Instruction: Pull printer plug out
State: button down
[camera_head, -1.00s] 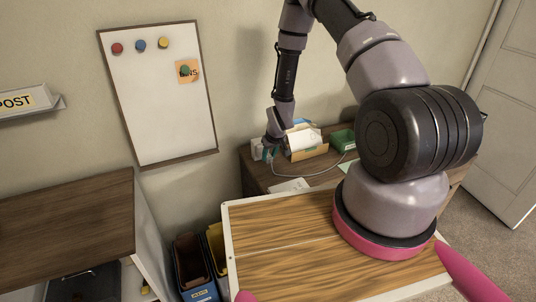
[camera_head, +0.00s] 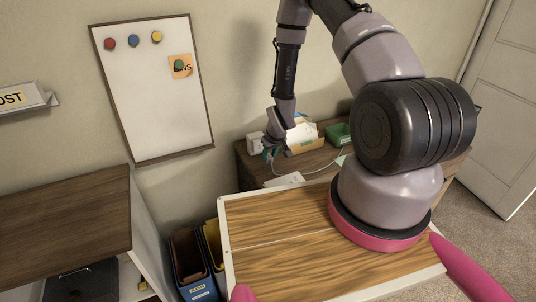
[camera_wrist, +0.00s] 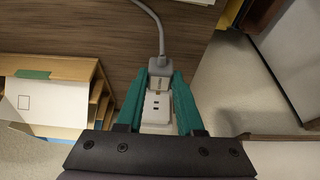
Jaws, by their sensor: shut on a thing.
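My gripper (camera_wrist: 161,80) is shut on a grey plug (camera_wrist: 160,68), held between the teal fingertips in the wrist view. A grey cable (camera_wrist: 154,22) runs from the plug to the top of that view. A white socket block (camera_wrist: 156,106) with dark slots shows between the fingers, just below the plug. In the head view my gripper (camera_head: 270,154) is at the right of the white socket block (camera_head: 255,143) by the wall.
A brown desk (camera_head: 250,172) carries a paper organizer (camera_head: 305,145) and a green box (camera_head: 337,134) right of my gripper. White paper (camera_head: 285,180) lies at the desk's front. A whiteboard (camera_head: 160,100) hangs at the left. Blue and yellow bins (camera_head: 198,288) stand below.

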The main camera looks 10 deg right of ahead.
jog(key=shift+s, duration=0.1)
dwell(0.3)
jog(key=shift+r, duration=2)
